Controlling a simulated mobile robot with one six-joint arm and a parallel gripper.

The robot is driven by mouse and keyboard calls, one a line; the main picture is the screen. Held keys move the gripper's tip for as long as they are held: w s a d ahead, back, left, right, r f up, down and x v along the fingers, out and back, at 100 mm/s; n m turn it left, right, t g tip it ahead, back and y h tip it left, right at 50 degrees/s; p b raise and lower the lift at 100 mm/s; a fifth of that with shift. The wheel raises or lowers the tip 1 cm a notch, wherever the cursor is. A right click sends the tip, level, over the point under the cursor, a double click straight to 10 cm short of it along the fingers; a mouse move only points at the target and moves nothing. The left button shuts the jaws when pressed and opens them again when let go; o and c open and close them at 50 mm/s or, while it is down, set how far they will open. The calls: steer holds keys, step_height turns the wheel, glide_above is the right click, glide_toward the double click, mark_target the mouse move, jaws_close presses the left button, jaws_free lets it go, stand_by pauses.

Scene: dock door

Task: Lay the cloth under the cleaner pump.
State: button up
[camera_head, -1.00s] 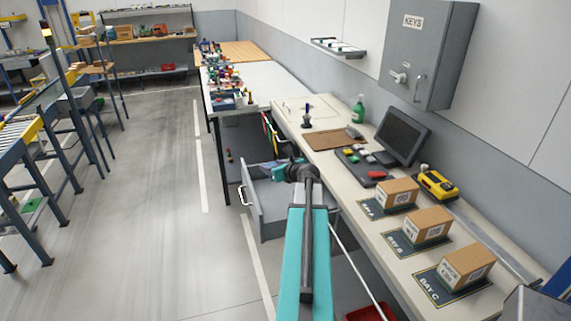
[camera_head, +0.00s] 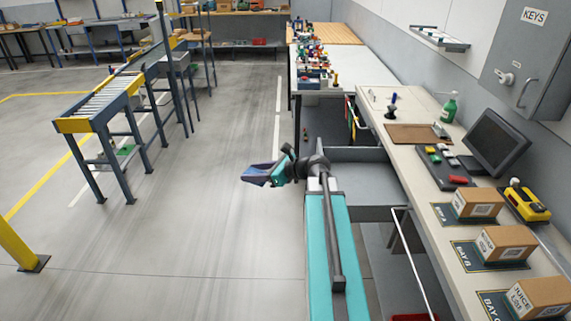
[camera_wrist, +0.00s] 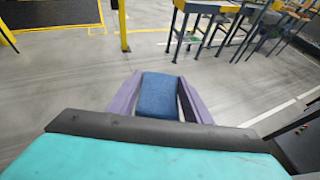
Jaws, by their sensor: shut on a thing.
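A folded blue cloth (camera_wrist: 158,96) is between the two purple fingers of my gripper (camera_wrist: 160,98) in the wrist view. My gripper (camera_head: 256,174) is shut on it, in the air over the open floor left of the bench; the cloth is hard to make out in the head view. A green bottle with a pump-like top (camera_head: 449,107), which looks like the cleaner pump, stands upright at the back of the bench. It is well apart from my gripper. What lies under its base is too small to tell.
An open grey drawer (camera_head: 362,184) sticks out of the bench (camera_head: 420,190), right of my gripper. A monitor (camera_head: 497,141), boxes (camera_head: 477,204) and a brown board (camera_head: 415,134) occupy the bench top. A roller conveyor (camera_head: 100,105) stands left; the floor between is clear.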

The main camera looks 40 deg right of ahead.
steer(key=s+a+f+n+g+y+b, duration=0.1)
steer(key=a+f+b, duration=0.3)
steer(key=a, duration=0.4)
steer(key=s+a+f+n+g+y+b, duration=0.1)
steer(key=a+f+n+g+y+b, duration=0.1)
steer(key=a, duration=0.7)
step_height(320, 180, down, 2)
steer(key=n+y+b, duration=0.1)
steer(key=n+b, duration=0.1)
steer(key=b, duration=0.1)
steer(key=shift+a+g+y, duration=0.15)
steer(key=shift+g+y, duration=0.25)
steer(key=shift+w, duration=0.15)
